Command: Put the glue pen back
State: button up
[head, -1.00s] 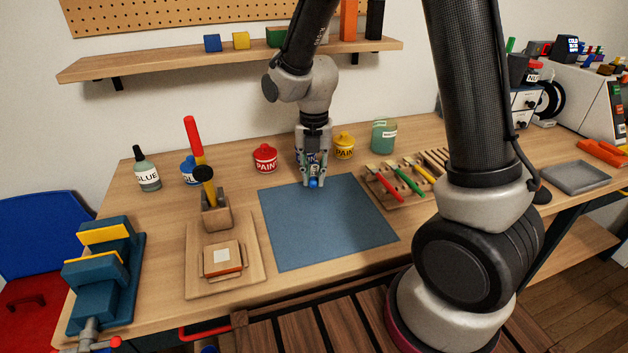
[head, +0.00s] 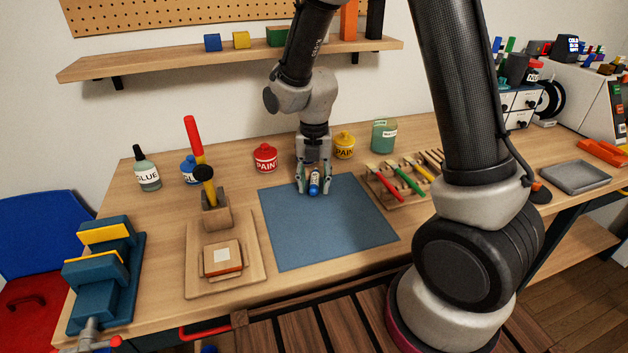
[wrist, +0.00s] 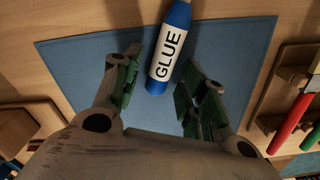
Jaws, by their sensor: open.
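The glue pen (head: 314,183) has a white GLUE label and blue ends. It is at the back edge of the blue mat (head: 325,230), between my gripper's fingers. My gripper (head: 315,187) is open, with a finger on each side of the pen. In the wrist view the pen (wrist: 171,45) shows tilted between the spread green-padded fingers (wrist: 162,72), with a visible gap on each side. Its far end runs out of the top of that view. I cannot tell whether it stands or lies on the mat.
A red paint jar (head: 265,158) and a yellow one (head: 344,145) stand behind the mat. A wooden tool rack (head: 400,203) is to the right. A glue bottle (head: 147,170), a hammer block (head: 215,214) and a blue vise (head: 100,275) are to the left. The front of the mat is clear.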

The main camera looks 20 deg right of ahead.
aim_at(314, 184)
jog(key=s+d+r+m+t, duration=0.1)
jog(key=d+r+m, duration=0.15)
jog(key=r, duration=0.55)
jog(key=s+d+r+m, duration=0.2)
jog(key=r+m, duration=0.2)
jog(key=r, duration=0.5)
jog(key=s+d+r+m+t, duration=0.1)
jog(key=s+d+r+m, duration=0.2)
jog(key=s+d+m, duration=0.2)
jog(key=s+d+r+m+t, duration=0.2)
jog(key=s+d+m, duration=0.4)
jog(key=s+m, duration=0.6)
jog(key=r+m, duration=0.1)
jog(key=m, duration=0.7)
jog(key=shift+r, duration=0.25)
jog(key=shift+d, duration=0.1)
